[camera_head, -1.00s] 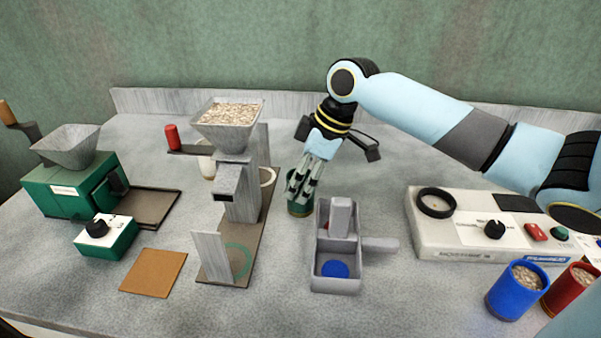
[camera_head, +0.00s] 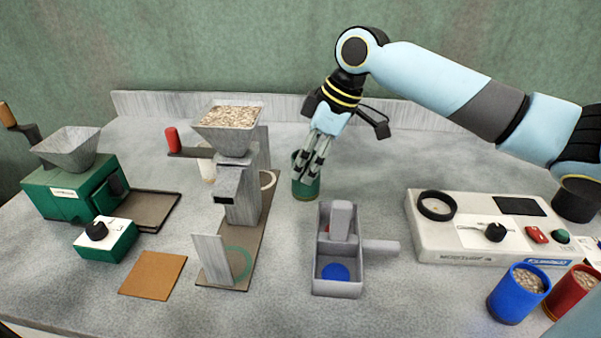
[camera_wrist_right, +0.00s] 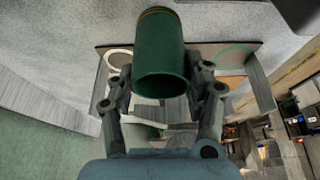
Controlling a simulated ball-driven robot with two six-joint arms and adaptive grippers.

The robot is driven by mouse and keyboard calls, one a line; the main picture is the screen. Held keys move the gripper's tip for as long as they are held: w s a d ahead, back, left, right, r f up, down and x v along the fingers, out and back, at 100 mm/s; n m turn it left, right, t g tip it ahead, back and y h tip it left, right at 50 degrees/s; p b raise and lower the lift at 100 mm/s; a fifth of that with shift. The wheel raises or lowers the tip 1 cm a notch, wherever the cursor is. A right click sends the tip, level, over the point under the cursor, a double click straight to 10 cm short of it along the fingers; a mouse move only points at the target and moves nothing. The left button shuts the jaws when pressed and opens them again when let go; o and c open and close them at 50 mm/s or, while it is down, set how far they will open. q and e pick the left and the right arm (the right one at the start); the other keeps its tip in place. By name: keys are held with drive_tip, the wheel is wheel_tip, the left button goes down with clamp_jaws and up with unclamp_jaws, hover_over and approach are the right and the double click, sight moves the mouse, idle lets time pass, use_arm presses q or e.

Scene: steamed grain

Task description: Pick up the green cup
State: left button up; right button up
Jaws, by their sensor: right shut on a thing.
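The green cup (camera_head: 306,186) is behind the grey box with the blue disc, right of the tall grain dispenser. My right gripper (camera_head: 313,163) reaches down to it from the upper right and is shut on it. In the right wrist view the green cup (camera_wrist_right: 160,55) sits between the two fingers of the right gripper (camera_wrist_right: 158,88). The gripper covers part of the cup's rim in the head view. The cup appears a little above the table. My left gripper is not in view.
The grain dispenser (camera_head: 238,190) stands close on the left. The grey box (camera_head: 338,288) is in front. A white control unit (camera_head: 460,245), a blue cup (camera_head: 518,292) and a red cup (camera_head: 572,290), both with grain, are at the right. A green mill (camera_head: 70,190) is at the left.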

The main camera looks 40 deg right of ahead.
drive_tip(key=s+d+r+p, duration=0.2)
drive_tip(key=s+d+r, duration=0.2)
drive_tip(key=d, duration=0.5)
drive_tip(key=shift+d+r+p, duration=0.35)
drive_tip(key=shift+d+r, duration=0.05)
drive_tip(key=shift+r, duration=0.75)
